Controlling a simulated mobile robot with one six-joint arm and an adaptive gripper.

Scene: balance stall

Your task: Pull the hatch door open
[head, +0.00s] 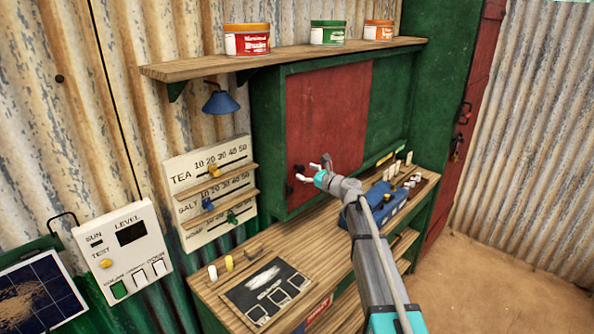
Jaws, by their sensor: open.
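The hatch door (331,112) is a red panel set in a green cabinet frame (268,122) above the wooden counter. It looks closed. A small dark knob (299,169) sits low near its left edge. My gripper (311,175) is open at the lower left of the door, with its fingers close to the knob. I cannot tell whether they touch it. My wrist and fingers hide part of the door's lower edge.
A shelf (290,60) with several tins hangs above the door. A blue balance (381,203) with weights stands on the counter at right. A slate board (268,295) lies at front left. A slider board (209,190) and lamp (221,102) are left of the cabinet.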

